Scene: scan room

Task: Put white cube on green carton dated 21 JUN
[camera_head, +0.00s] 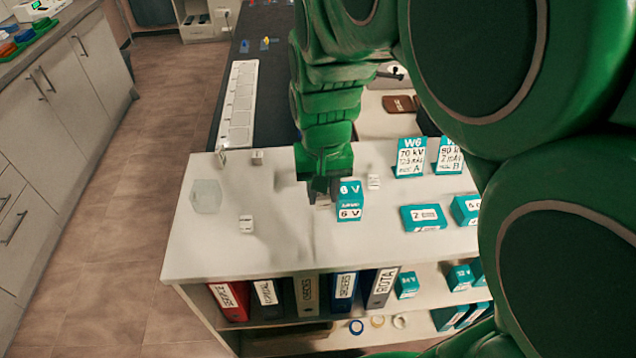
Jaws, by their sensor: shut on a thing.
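My gripper (323,188) points down over the white counter top (290,245) and is shut on a small whitish thing (322,201), seemingly a white cube, mostly hidden by the fingers. Other white cubes with dark marks stand on the counter: one at front left (246,225), one at the back (257,157), one to the right (373,181). A flat teal-green carton (424,217) and another (466,209) lie at right. No date 21 JUN is readable on any carton.
A clear block-like container (206,196) stands at the counter's left edge. Binders (306,295) and more teal boxes (408,284) fill the shelves below. The counter's front middle is clear.

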